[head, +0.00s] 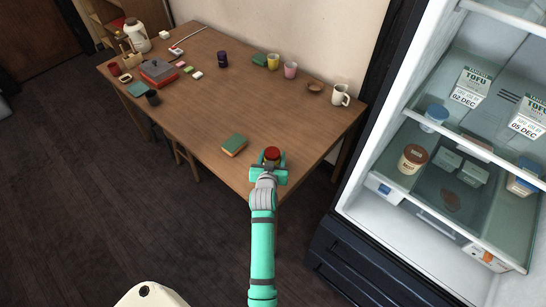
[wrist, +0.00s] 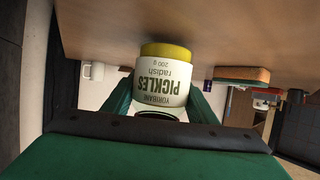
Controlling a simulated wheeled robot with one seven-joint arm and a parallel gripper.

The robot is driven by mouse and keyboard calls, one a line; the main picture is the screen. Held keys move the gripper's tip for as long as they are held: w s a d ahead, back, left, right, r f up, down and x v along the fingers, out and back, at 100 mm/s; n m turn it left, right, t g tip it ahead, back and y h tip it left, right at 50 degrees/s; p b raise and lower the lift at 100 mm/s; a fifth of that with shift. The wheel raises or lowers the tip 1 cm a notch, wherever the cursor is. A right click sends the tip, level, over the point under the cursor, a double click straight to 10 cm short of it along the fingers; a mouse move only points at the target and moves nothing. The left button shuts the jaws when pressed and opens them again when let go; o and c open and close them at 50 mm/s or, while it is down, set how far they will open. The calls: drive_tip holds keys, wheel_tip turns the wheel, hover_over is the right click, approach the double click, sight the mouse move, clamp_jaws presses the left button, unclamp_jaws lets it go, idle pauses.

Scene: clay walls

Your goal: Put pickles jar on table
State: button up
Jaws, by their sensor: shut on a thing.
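My gripper (head: 269,163) is shut on the pickles jar, whose red top (head: 272,153) shows over the near right corner of the table (head: 200,120) in the head view. In the wrist view, which is upside down, the white pickles jar (wrist: 161,85) with a yellow band at its base sits between the green fingers. Its label reads PICKLES radish. The jar looks upright, with its base close to the tabletop (wrist: 220,35). I cannot tell whether the base touches the wood.
A green and orange sponge (head: 234,144) lies left of the jar. A cream mug (head: 340,95), a small bowl (head: 315,87) and cups stand along the back edge. An open fridge (head: 440,150) stands on the right. The table's middle is clear.

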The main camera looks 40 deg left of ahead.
drive_tip(key=shift+f, duration=0.15)
drive_tip(key=o, duration=1.4)
drive_tip(key=shift+f, duration=0.1)
drive_tip(key=v, duration=1.2)
drive_tip(key=shift+d, duration=0.1)
